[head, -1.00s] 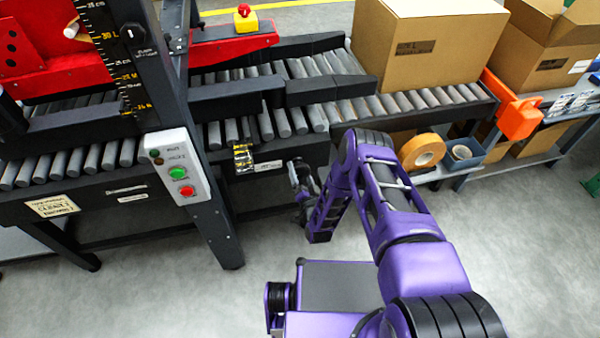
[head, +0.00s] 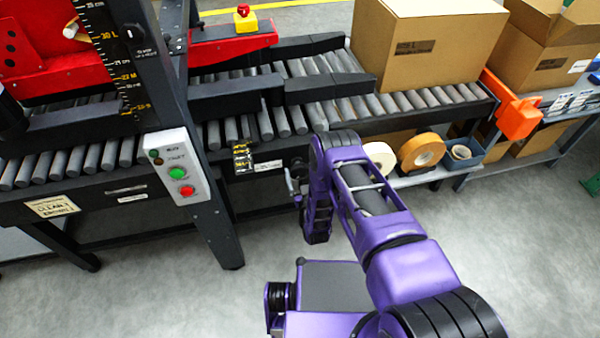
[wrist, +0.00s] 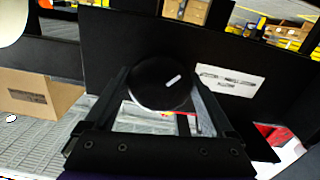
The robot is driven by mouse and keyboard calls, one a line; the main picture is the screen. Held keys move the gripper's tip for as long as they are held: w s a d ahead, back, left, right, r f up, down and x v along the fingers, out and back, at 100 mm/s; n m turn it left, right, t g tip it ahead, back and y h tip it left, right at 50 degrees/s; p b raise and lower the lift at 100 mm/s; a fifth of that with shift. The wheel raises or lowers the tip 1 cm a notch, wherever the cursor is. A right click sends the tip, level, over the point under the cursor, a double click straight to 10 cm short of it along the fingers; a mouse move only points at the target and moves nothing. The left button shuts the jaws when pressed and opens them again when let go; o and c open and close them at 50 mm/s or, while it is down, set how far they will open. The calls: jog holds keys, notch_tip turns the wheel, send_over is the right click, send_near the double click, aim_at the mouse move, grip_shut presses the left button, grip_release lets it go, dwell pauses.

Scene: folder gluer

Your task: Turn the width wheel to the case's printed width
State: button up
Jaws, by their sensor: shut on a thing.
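The black round width wheel (wrist: 158,85), with a white mark on its face, sits between the two fingers of my gripper (wrist: 165,92) in the wrist view. The fingers are shut on it. In the head view my gripper (head: 298,178) is at the conveyor's front rail, and my arm hides most of the wheel. A small black and yellow scale (head: 243,157) is on the rail left of it, its reading too small to tell. The brown case (head: 440,45) stands on the rollers at the back right; its printed label (head: 415,48) is not readable.
A control box (head: 178,172) with green and red buttons is on the dark post to the left. An orange bracket (head: 515,110) is at the conveyor's right end. The grey floor in front is clear.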

jog(key=shift+n, duration=0.8)
jog(key=o, duration=1.1)
